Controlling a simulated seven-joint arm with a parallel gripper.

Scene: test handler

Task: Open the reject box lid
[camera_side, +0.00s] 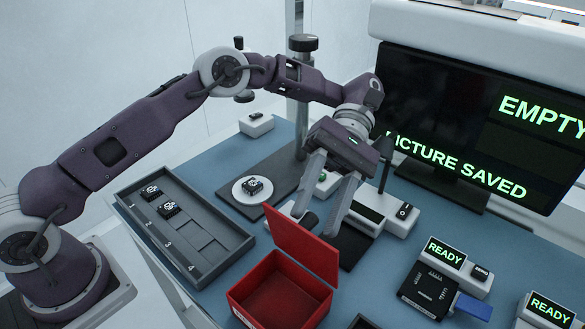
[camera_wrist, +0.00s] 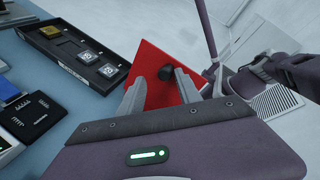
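The red reject box (camera_side: 262,307) stands at the front of the blue table in the side view, its inside showing. Its red lid (camera_side: 300,246) stands raised at the back edge, leaning up and away from the opening. My gripper (camera_side: 318,222) is just behind the lid, its two fingers spread apart. In the wrist view the lid (camera_wrist: 155,55) shows its outer face with a black knob (camera_wrist: 165,72). The knob lies between the open fingertips, and I cannot tell whether either finger touches it. The lid hides the box in the wrist view.
A grey numbered tray (camera_side: 215,262) with two chips lies left of the box. A round white plate (camera_side: 244,197) with a chip is behind. White devices (camera_side: 400,222) stand close to the right of my gripper. A monitor (camera_side: 480,120) reads "PICTURE SAVED".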

